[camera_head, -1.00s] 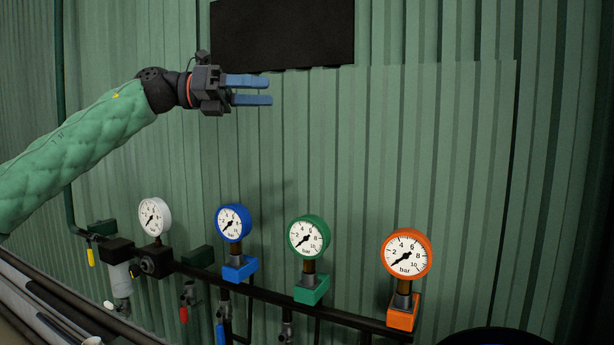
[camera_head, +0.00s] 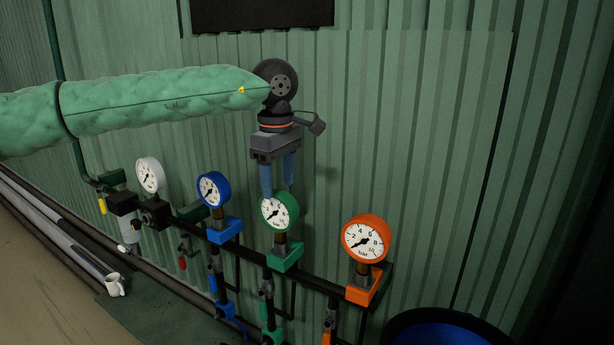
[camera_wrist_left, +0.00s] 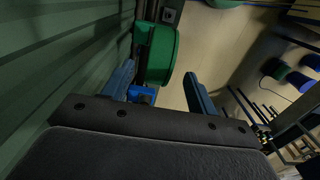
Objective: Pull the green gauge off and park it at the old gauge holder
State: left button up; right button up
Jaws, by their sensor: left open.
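The green gauge (camera_head: 279,211) stands upright on its green block (camera_head: 285,255) on the dark pipe, between the blue and orange gauges. My left gripper (camera_head: 277,188) points down just above it, with blue fingers spread and nothing held. One finger overlaps the gauge's upper left rim in the head view; contact cannot be told. In the left wrist view the green gauge (camera_wrist_left: 160,54) shows between and beyond the open fingers of my left gripper (camera_wrist_left: 159,76). No holder is clearly recognisable as the old gauge holder. My right gripper is not in view.
The white gauge (camera_head: 150,175) and blue gauge (camera_head: 214,189) stand to the left, the orange gauge (camera_head: 365,238) to the right. The corrugated wall (camera_head: 430,130) is close behind. Valves hang below the pipe.

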aim_at(279, 210)
pick_arm(q)
jog(key=shift+w+f, duration=0.1)
jog(key=shift+f, duration=0.2)
notch_tip(279, 210, down, 6)
jog(key=shift+f, duration=0.1)
jog(key=shift+a+f, duration=0.1)
jog(key=shift+f, duration=0.55)
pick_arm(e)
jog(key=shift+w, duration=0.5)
pick_arm(q)
jog(key=c, duration=1.1)
jog(key=o, duration=0.4)
jog(key=c, duration=0.5)
jog(key=shift+o, duration=0.2)
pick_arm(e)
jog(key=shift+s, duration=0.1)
pick_arm(q)
jog(key=shift+r+b, duration=0.25)
jog(key=shift+b, duration=0.05)
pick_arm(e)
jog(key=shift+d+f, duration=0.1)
